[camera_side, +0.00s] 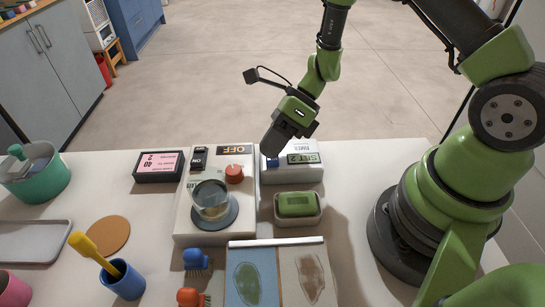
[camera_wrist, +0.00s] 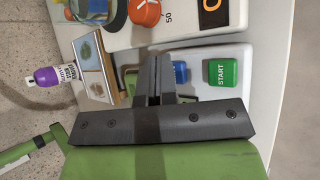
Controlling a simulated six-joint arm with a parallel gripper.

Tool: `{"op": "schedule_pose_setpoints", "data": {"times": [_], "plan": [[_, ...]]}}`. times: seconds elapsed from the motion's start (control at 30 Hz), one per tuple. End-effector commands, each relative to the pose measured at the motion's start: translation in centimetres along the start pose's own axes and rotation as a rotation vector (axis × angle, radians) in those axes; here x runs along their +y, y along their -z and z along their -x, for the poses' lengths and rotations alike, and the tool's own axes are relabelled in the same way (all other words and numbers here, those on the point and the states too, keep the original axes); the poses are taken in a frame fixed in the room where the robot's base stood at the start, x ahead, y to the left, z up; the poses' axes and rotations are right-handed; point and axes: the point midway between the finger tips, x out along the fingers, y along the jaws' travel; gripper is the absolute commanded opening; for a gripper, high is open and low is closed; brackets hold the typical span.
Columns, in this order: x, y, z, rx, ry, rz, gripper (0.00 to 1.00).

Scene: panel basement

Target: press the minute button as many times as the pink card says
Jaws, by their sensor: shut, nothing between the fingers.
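The pink card (camera_side: 160,163) lies in a black frame at the back left of the table. Its print is upside down and small; a numeral that looks like 2 shows on it. A white box (camera_side: 315,174) bears a blue button (camera_side: 272,163) and a green button (camera_side: 303,158). The wrist view also shows the blue button (camera_wrist: 181,73) and the green button (camera_wrist: 223,73), marked START. No minute label is readable. My gripper (camera_side: 270,149) is shut and empty, pointing down just above the blue button. In the wrist view its tips (camera_wrist: 154,62) appear beside that button; contact cannot be told.
Left of the box stands a white hot plate (camera_side: 187,222) with a red knob (camera_side: 235,173) and a glass pot (camera_side: 211,199). A green sponge (camera_side: 298,203) in a dish sits in front of the box. Brushes, a blue cup (camera_side: 122,281) and a picture board stand nearer.

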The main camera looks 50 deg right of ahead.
Motion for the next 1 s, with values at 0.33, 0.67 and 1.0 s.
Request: {"op": "schedule_pose_setpoints", "data": {"times": [0.33, 0.67, 1.0], "plan": [[0.6, -0.5, 0.8, 0.000, 0.000, -0.002, 0.00], [1.1, -1.2, 1.6, -0.003, 0.002, 0.002, 0.00], [2.8, -2.9, 3.9, -0.002, 0.001, 0.002, 0.00]]}}
